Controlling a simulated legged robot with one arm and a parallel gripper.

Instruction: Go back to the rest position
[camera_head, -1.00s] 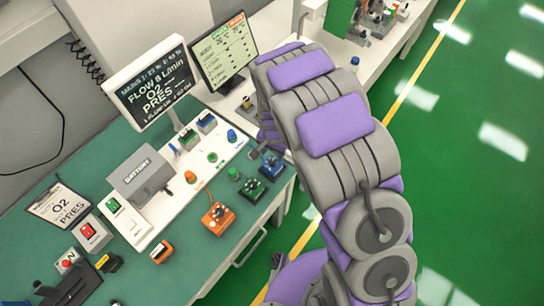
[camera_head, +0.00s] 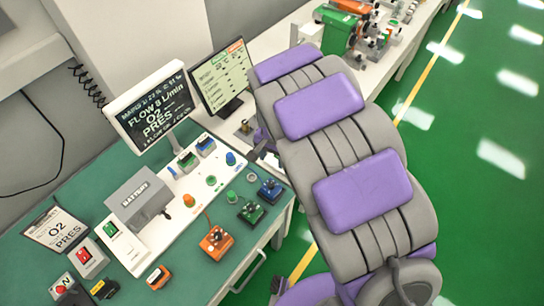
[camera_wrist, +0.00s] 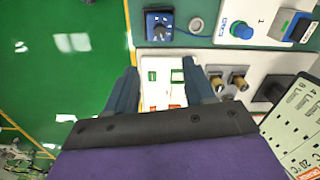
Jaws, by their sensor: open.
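My gripper (camera_wrist: 160,88) shows in the wrist view with its two dark fingers spread apart and nothing between them. It is above a white surface with small red, green and white markings, close to the green floor at the left. In the head view my purple and grey arm reaches up and to the left, and a dark part of the gripper (camera_head: 262,148) shows at its far end beside the table's right edge. The arm hides most of the gripper there. I cannot tell its height above the surface.
A second screen (camera_head: 221,78) stands behind. Open green floor (camera_head: 480,220) lies to the right.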

